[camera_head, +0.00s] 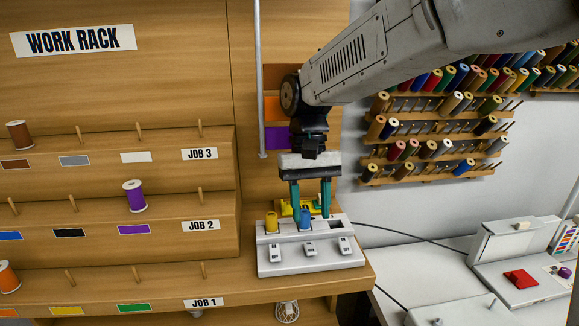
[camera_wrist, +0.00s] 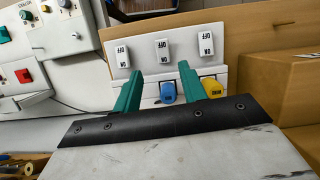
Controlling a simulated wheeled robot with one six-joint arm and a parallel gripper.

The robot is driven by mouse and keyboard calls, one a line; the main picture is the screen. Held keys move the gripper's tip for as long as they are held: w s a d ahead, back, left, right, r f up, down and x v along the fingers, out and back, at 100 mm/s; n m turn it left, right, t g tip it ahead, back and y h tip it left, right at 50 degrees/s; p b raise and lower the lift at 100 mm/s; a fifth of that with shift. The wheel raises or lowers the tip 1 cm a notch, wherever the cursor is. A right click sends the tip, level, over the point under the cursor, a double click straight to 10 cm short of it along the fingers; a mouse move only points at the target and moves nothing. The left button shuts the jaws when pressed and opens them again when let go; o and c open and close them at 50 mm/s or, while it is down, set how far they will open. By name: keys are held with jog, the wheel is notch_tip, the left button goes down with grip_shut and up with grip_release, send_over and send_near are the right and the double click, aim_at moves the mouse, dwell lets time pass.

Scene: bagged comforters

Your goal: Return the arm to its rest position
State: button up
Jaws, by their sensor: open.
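My gripper (camera_head: 306,197) has two green fingers spread apart, with nothing held between them. In the head view it hangs pointing down over a white switch box (camera_head: 310,257) at the right end of the work rack's lowest shelf. In the wrist view the fingers (camera_wrist: 158,84) reach over the same box (camera_wrist: 200,42). A blue knob (camera_wrist: 168,92) stands near the fingers and a yellow knob (camera_wrist: 211,88) sits to the right. I cannot tell whether the fingers touch the blue knob. Three rocker switches line the box's front. My arm comes in from the upper right.
The wooden work rack (camera_head: 100,228) at left holds a purple spool (camera_head: 135,196), a brown spool (camera_head: 20,134) and an orange spool (camera_head: 8,277) on pegs. A wall rack of many spools (camera_head: 440,125) is at right. A white table (camera_head: 440,290) with a control panel stands lower right.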

jog(key=s+d+m+t, duration=0.1)
jog(key=s+d+t, duration=0.4)
jog(key=s+d, duration=1.4)
jog(key=s, duration=0.3)
jog(key=shift+s+d+r+m, duration=0.15)
jog(key=shift+s+m, duration=0.05)
jog(key=shift+m, duration=0.1)
